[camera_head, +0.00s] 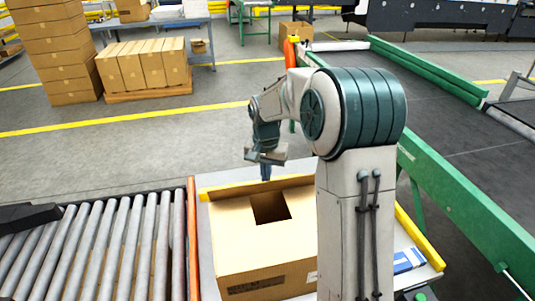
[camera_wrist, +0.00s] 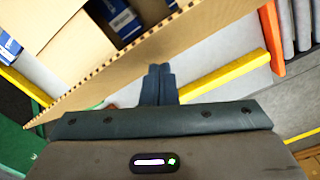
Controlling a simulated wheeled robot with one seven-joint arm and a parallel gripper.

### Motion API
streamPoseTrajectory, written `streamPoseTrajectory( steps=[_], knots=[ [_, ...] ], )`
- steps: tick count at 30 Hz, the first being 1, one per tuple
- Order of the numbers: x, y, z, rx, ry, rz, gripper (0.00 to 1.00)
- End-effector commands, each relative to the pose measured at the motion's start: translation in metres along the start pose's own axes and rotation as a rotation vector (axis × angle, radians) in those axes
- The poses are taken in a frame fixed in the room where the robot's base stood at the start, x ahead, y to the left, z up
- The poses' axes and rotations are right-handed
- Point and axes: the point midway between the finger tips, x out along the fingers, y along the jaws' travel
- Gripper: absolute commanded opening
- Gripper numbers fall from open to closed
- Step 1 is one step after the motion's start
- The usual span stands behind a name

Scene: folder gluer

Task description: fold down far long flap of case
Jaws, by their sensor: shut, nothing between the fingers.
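The brown cardboard case (camera_head: 250,262) stands on a pale table. Its top is partly covered by tan flaps, with a dark opening (camera_head: 271,208) in the middle. The far long flap (camera_head: 228,192) stands up along the far side; in the wrist view it is a wide cardboard band (camera_wrist: 150,68) with a corrugated edge. Blue and white boxes (camera_wrist: 122,20) show inside the case. My gripper (camera_head: 266,177) is shut and empty, pointing down at the far side of the flap. In the wrist view its fingers (camera_wrist: 159,70) lie close to the flap's edge; contact cannot be told.
A yellow rail (camera_wrist: 228,75) runs along the table's far edge. An orange post (camera_head: 192,235) and roller conveyor (camera_head: 95,250) lie to the left. A green-framed conveyor (camera_head: 455,200) is at right. Blue-white boxes (camera_head: 405,260) lie right of the case.

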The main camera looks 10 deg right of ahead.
Motion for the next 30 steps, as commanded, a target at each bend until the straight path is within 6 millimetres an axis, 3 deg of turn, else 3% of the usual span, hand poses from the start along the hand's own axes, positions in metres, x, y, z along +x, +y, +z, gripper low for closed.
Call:
streamPoseTrajectory(
  steps=[11,20,30],
  knots=[
    [0.001,0.002,0.003,0.001,0.0,0.0,0.0],
    [0.011,0.013,0.022,0.002,0.001,-0.001,0.0],
    [0.012,0.014,0.025,0.002,0.0,0.0,0.0]
  ],
)
